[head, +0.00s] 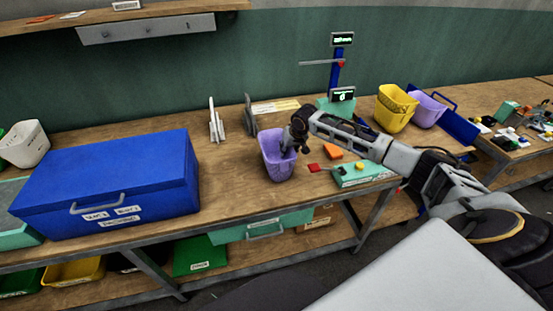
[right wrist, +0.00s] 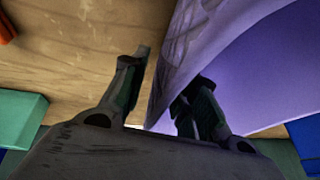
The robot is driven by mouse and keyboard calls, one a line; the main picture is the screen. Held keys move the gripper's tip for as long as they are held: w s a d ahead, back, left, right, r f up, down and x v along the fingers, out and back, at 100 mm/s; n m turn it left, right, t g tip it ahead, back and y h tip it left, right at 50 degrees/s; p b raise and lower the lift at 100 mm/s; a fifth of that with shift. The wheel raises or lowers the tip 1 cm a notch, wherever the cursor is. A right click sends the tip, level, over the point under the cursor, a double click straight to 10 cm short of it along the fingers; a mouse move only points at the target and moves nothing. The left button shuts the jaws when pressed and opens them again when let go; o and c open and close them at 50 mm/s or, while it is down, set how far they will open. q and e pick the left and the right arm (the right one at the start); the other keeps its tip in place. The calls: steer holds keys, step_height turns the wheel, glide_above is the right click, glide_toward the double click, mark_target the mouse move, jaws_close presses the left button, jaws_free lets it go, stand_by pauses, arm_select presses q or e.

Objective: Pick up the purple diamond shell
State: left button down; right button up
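A purple tapered bin-like shell (head: 275,168) stands upright near the front of the wooden bench. Whether this is the diamond shell I cannot tell from its shape. My right gripper (head: 296,143) points down at its right rim. In the right wrist view, the purple wall (right wrist: 245,70) fills the upper right. The right gripper (right wrist: 163,100) is open there, one finger on the wood side and the other against the purple side, with the wall's edge between them. A second purple bin (head: 429,108) stands farther right. My left gripper is not in view.
A blue lidded box (head: 110,185) stands left of the shell. Red (head: 314,168) and orange (head: 333,152) blocks and a teal tray (head: 362,178) lie to the right. A yellow bin (head: 394,108) and a display post (head: 338,68) stand behind.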

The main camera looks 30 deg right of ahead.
steer(key=shift+f+p, duration=0.25)
steer(key=shift+p, duration=0.2)
stand_by(1.1)
jaws_close()
